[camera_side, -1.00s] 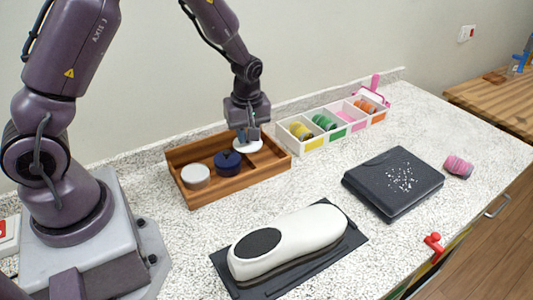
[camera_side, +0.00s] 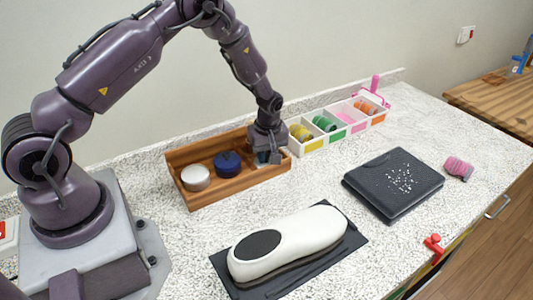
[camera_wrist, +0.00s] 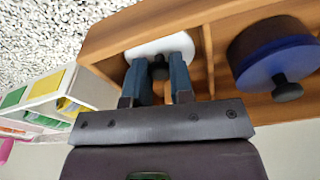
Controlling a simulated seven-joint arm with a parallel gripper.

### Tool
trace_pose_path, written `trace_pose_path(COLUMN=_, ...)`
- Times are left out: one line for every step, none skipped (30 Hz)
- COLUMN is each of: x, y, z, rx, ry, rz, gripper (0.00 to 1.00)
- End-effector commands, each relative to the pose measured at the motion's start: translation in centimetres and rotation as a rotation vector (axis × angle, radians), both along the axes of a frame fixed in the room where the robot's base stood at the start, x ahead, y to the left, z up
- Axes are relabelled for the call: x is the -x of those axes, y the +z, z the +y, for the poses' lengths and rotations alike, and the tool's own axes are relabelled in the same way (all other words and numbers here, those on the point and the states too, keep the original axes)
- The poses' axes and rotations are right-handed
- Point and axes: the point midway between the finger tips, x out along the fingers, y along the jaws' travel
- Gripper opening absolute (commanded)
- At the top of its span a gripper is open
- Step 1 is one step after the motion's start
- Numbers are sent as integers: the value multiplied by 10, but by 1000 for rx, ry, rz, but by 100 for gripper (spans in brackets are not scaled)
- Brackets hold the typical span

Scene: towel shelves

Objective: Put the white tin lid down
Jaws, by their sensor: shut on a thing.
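My gripper (camera_wrist: 160,70) is shut on the dark knob of the white tin lid (camera_wrist: 160,47), as the wrist view shows. In the side view my gripper (camera_side: 268,158) is down at the right compartment of the wooden tray (camera_side: 222,192) and mostly hides the lid. The lid is over or inside that end compartment; I cannot tell whether it touches the floor. A dark blue tin with a knobbed lid (camera_side: 227,163) stands in the middle compartment; it also shows in the wrist view (camera_wrist: 270,55). A round white tin (camera_side: 195,177) without a visible knob stands in the left compartment.
A white bin row (camera_side: 335,127) with coloured rolls stands close to the tray's right end. A white shoe-like form (camera_side: 300,238) lies on a dark mat in front. A dark slab (camera_side: 395,185) and a pink roll (camera_side: 458,168) lie to the right. The counter between is clear.

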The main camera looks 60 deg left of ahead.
Motion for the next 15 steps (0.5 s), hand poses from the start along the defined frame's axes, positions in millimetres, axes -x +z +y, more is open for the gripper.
trace_pose_path(x=0, y=0, z=0, rx=0, ry=0, rz=0, gripper=0)
trace_pose_path(x=0, y=-1, z=0, rx=0, ry=0, rz=0, gripper=0)
trace_pose_path(x=0, y=-2, z=0, rx=0, ry=0, rz=1, gripper=0)
trace_pose_path(x=0, y=-3, z=0, rx=0, ry=0, rz=1, gripper=0)
trace_pose_path(x=0, y=-4, z=0, rx=0, ry=-1, rz=1, gripper=0)
trace_pose_path(x=0, y=-3, z=0, rx=0, ry=0, rz=1, gripper=31)
trace_pose_path(x=0, y=-3, z=0, rx=0, ry=0, rz=1, gripper=37)
trace_pose_path(x=0, y=-3, z=0, rx=0, ry=0, rz=1, gripper=44)
trace_pose_path(x=0, y=-3, z=0, rx=0, ry=0, rz=1, gripper=47)
trace_pose_path(x=0, y=-3, z=0, rx=0, ry=0, rz=1, gripper=47)
trace_pose_path(x=0, y=-3, z=0, rx=0, ry=0, rz=1, gripper=47)
trace_pose_path(x=0, y=-3, z=0, rx=0, ry=0, rz=1, gripper=47)
trace_pose_path(x=0, y=-3, z=0, rx=0, ry=0, rz=1, gripper=47)
trace_pose_path(x=0, y=-3, z=0, rx=0, ry=0, rz=1, gripper=47)
trace_pose_path(x=0, y=-3, z=0, rx=0, ry=0, rz=1, gripper=47)
